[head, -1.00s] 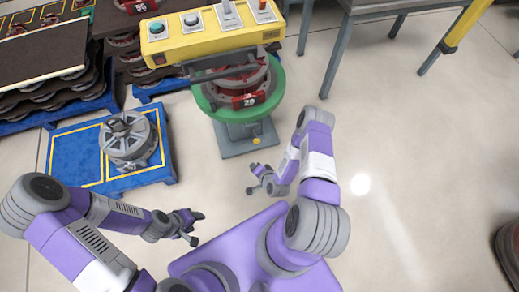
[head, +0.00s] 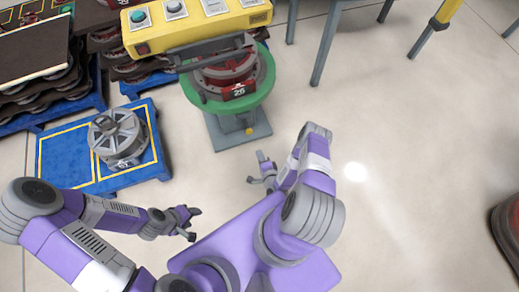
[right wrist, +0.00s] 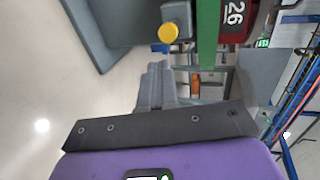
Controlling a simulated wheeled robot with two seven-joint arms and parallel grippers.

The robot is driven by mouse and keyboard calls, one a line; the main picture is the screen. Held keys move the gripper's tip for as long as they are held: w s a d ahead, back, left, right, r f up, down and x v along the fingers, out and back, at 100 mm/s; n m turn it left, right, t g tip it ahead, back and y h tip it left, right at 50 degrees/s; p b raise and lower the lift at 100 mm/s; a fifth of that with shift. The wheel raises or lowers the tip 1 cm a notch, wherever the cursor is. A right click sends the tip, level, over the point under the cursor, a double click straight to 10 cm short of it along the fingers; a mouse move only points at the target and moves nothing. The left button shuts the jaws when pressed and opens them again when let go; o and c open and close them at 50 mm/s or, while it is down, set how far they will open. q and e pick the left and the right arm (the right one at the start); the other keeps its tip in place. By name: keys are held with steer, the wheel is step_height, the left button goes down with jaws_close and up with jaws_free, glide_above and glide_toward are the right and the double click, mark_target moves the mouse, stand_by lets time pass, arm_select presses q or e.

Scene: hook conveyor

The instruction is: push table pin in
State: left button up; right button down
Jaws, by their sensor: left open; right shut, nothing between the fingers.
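The table pin is a yellow knob (head: 250,131) low on the grey base of the green round table (head: 262,92). In the right wrist view the yellow knob (right wrist: 169,32) shows large, in a grey holder beside the green rim (right wrist: 208,40). My right gripper (head: 261,156) is shut and empty, a short way in front of the knob and apart from it. Its closed fingers (right wrist: 154,82) point toward the knob in the right wrist view. My left gripper (head: 197,222) is open and empty, over the floor to the left.
A red part marked 26 (head: 239,91) sits on the green table, under a yellow control box (head: 195,22). A blue pallet (head: 65,155) with a grey round part (head: 117,138) lies left. A grey table leg (head: 325,45) stands right.

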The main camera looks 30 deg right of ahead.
steer(key=b, duration=0.3)
glide_toward(250, 133)
steer(key=a+f+x, duration=0.1)
steer(key=x, duration=0.4)
steer(key=shift+w+d+r+b, duration=0.25)
steer(key=shift+w+d+b, duration=0.1)
steer(key=shift+w+d, duration=0.35)
arm_select(q)
step_height(250, 133, down, 4)
steer(key=shift+f, duration=0.1)
arm_select(e)
steer(key=shift+a, duration=0.1)
